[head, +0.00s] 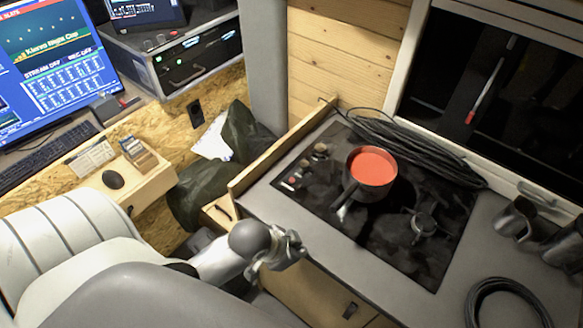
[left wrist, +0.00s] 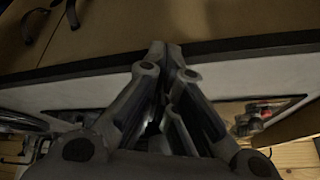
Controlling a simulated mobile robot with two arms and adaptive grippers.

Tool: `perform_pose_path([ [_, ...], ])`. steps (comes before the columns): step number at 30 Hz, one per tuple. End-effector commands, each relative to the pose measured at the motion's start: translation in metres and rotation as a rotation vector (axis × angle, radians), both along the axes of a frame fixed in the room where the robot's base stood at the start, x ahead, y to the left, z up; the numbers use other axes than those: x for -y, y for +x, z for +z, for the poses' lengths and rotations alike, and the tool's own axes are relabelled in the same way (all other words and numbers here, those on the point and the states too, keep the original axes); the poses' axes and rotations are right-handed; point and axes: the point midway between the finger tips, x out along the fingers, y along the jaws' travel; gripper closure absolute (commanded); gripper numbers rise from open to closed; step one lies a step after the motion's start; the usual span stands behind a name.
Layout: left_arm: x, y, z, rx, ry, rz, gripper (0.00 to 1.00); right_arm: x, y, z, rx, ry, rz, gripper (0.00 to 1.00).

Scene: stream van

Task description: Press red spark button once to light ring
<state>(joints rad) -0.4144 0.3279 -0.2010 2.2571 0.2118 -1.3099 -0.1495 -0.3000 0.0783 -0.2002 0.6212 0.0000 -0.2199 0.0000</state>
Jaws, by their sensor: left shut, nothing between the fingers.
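The black hob (head: 408,238) is set in the grey counter. A small red spot that looks like the spark button (head: 292,179) is at the hob's left corner, near the dark knobs (head: 304,164). A pot with red contents (head: 372,166) stands on the hob, hiding what is under it. A bare burner ring (head: 425,222) is to its right, with no flame visible. My left gripper (head: 297,244) is shut and empty by the counter's front edge, apart from the button. Its closed fingers (left wrist: 163,50) also show in the left wrist view, where a red part (left wrist: 265,108) is at the right.
A coiled black cable (head: 420,145) lies behind the pot. A wooden board (head: 275,150) rises along the counter's left edge. Metal mugs (head: 515,220) and another cable coil (head: 505,300) are at the right. The counter front near my gripper is clear.

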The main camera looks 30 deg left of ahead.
Motion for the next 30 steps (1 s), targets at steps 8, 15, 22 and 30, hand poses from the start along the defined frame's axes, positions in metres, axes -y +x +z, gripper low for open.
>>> perform_pose_path([
  [8, 0.001, 0.048, 0.018, 0.136, 0.017, -0.284, 1.0, 0.001, 0.0, 0.003, -0.001, -0.001, 0.0, 0.61],
  [15, -0.018, 0.089, 0.042, 0.245, 0.054, -0.495, 1.0, 0.005, -0.001, 0.007, -0.002, -0.006, 0.001, 0.61],
  [22, -0.061, 0.133, 0.073, 0.344, 0.115, -0.62, 1.0, 0.005, -0.001, 0.009, -0.002, -0.006, 0.001, 0.61],
  [30, -0.114, 0.171, 0.111, 0.433, 0.186, -0.653, 1.0, 0.004, -0.001, 0.01, -0.002, -0.006, 0.0, 0.61],
])
